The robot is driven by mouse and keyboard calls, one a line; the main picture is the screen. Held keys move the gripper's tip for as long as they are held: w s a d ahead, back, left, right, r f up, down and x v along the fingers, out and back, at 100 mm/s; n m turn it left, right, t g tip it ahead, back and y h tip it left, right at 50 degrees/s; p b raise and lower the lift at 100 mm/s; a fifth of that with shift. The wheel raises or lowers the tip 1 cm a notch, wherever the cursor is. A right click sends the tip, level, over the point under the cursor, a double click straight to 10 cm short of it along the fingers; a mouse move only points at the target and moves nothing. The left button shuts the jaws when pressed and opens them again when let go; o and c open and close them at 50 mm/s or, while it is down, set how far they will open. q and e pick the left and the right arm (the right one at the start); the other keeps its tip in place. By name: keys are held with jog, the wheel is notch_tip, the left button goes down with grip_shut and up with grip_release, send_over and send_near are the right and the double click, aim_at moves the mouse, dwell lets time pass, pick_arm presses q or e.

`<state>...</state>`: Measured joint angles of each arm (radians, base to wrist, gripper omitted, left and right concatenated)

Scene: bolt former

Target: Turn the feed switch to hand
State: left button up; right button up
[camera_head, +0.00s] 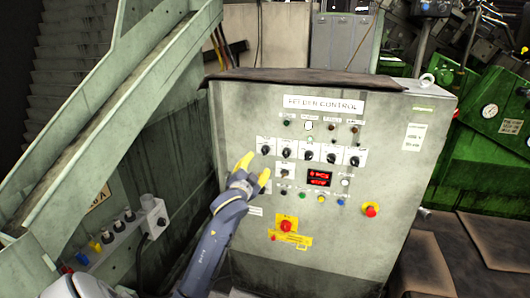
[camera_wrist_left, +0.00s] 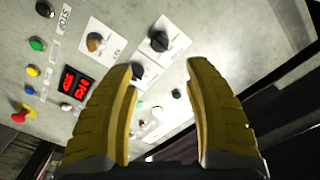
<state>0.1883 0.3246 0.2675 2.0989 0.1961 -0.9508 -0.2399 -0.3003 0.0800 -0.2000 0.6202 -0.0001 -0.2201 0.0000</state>
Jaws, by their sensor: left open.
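The grey panel (camera_head: 238,110) titled FEEDER CONTROL stands in the middle of the head view. A row of black rotary switches on white plates crosses it, the leftmost switch (camera_head: 265,150) being nearest my gripper. Their labels are too small to read, so I cannot tell which is the feed switch. My left gripper (camera_head: 255,170) has yellow fingers spread apart, empty, before the panel's left side, just below and left of that switch. In the left wrist view, the open fingers (camera_wrist_left: 165,72) flank a black rotary switch (camera_wrist_left: 159,41), which lies beyond the tips. My right gripper is out of view.
A red digital display (camera_head: 319,178) sits below the switches. A red emergency button (camera_head: 371,209) is at right, and another red knob (camera_head: 287,226) on a yellow plate is lower. A green sloped conveyor frame (camera_head: 110,105) stands close on the left.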

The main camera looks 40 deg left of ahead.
aim_at(265, 152)
pick_arm(q)
jog(key=x, duration=1.1)
jog(key=shift+w, duration=0.4)
jog(key=shift+o, duration=0.2)
grip_shut()
jog(key=shift+r, duration=0.1)
